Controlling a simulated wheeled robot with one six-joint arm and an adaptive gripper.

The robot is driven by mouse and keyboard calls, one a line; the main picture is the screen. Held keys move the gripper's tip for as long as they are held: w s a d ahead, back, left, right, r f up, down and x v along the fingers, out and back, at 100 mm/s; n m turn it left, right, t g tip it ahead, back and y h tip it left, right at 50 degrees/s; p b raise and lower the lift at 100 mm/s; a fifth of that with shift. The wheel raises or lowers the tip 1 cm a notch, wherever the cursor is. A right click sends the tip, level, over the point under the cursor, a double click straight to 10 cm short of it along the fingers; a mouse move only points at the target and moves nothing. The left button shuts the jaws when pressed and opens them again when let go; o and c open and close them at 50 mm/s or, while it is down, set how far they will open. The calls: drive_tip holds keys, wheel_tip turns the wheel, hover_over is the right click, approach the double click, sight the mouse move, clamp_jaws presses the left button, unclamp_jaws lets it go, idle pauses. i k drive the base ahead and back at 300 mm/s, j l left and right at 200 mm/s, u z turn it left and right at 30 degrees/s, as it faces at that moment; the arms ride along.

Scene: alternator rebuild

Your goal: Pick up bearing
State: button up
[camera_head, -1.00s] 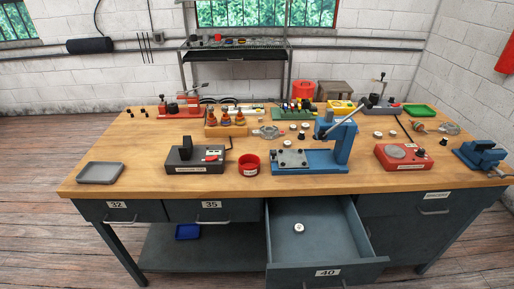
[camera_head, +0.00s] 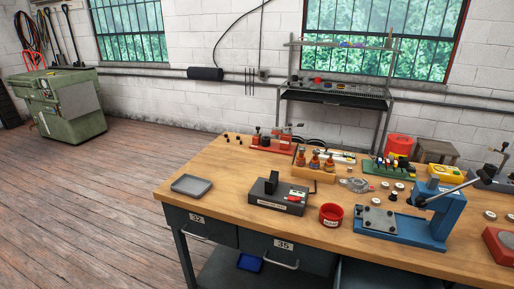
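No part of my gripper is in view. Small pale ring-like pieces, possibly bearings, sit on the wooden bench (camera_head: 225,208). One ring piece (camera_head: 399,186) is behind the blue press (camera_head: 405,235), and another ring piece (camera_head: 489,215) is to the right of it. They are too small to tell for certain. The inside of the drawer under the press is cut off by the bottom edge, so the ring in it one second ago is not visible now.
A grey tray (camera_head: 191,185), a black tester box (camera_head: 282,196) and a red cup (camera_head: 331,214) stand along the bench front. A green machine (camera_head: 65,105) is at the far left. The wooden floor (camera_head: 95,200) between it and the bench is clear.

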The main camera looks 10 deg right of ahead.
sight(490, 216)
drive_tip(key=z, duration=1.35)
